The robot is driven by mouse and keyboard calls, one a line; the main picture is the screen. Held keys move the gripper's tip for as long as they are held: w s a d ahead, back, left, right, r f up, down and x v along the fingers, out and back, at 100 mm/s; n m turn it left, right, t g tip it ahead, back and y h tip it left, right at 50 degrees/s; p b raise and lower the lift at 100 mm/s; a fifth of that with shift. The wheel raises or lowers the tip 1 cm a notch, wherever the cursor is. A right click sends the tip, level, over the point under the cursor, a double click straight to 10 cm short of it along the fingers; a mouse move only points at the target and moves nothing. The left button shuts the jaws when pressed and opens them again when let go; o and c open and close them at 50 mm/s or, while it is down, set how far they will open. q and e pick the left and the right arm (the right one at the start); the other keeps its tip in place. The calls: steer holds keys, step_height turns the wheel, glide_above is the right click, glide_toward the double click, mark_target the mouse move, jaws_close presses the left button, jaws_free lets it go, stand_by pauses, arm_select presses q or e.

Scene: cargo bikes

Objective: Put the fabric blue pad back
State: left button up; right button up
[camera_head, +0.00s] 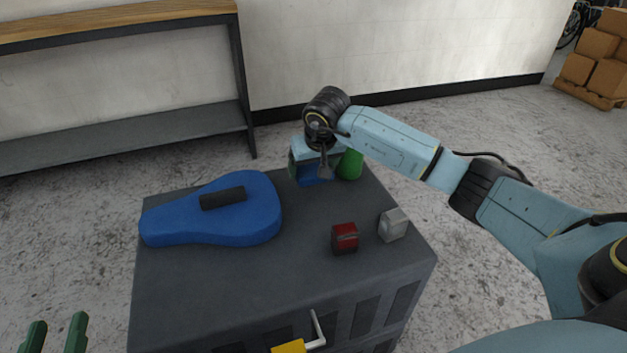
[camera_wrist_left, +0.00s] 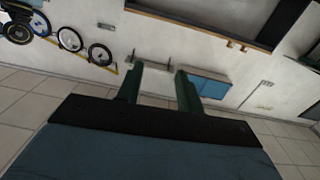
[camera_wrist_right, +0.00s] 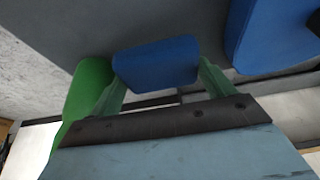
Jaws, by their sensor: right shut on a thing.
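A small blue pad (camera_head: 317,181) is between the fingers of my right gripper (camera_head: 309,170), at the far edge of the grey cabinet top (camera_head: 230,280). In the right wrist view the pad (camera_wrist_right: 155,64) has rounded corners and sits between both fingers (camera_wrist_right: 162,90), which are shut on it. I cannot tell whether it touches the cabinet top. A large blue paddle-shaped piece (camera_head: 262,205) with a black bar on it lies on the left of the cabinet top. My left gripper (camera_head: 55,336) is open and empty, low at the left of the head view.
A green object (camera_head: 350,164) stands right beside my right gripper. A red block (camera_head: 344,238) and a light grey block (camera_head: 393,225) sit near the cabinet's right edge. A handle with a yellow part (camera_head: 289,347) is on the cabinet front. The front left of the top is bare.

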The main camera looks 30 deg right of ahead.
mark_target(313, 178)
steer(key=shift+f, duration=0.35)
arm_select(q)
step_height(313, 178, up, 6)
steer(key=s+t+h+b, duration=0.1)
steer(key=t, duration=0.3)
steer(key=shift+d+h, duration=0.3)
steer(key=shift+d, duration=0.05)
arm_select(e)
steer(key=shift+f, duration=1.45)
arm_select(q)
steer(key=shift+s+b, duration=0.1)
steer(key=shift+b, duration=0.2)
arm_select(e)
steer(key=shift+f, duration=0.15)
arm_select(q)
steer(key=shift+r, duration=0.15)
arm_select(e)
steer(key=o, duration=0.8)
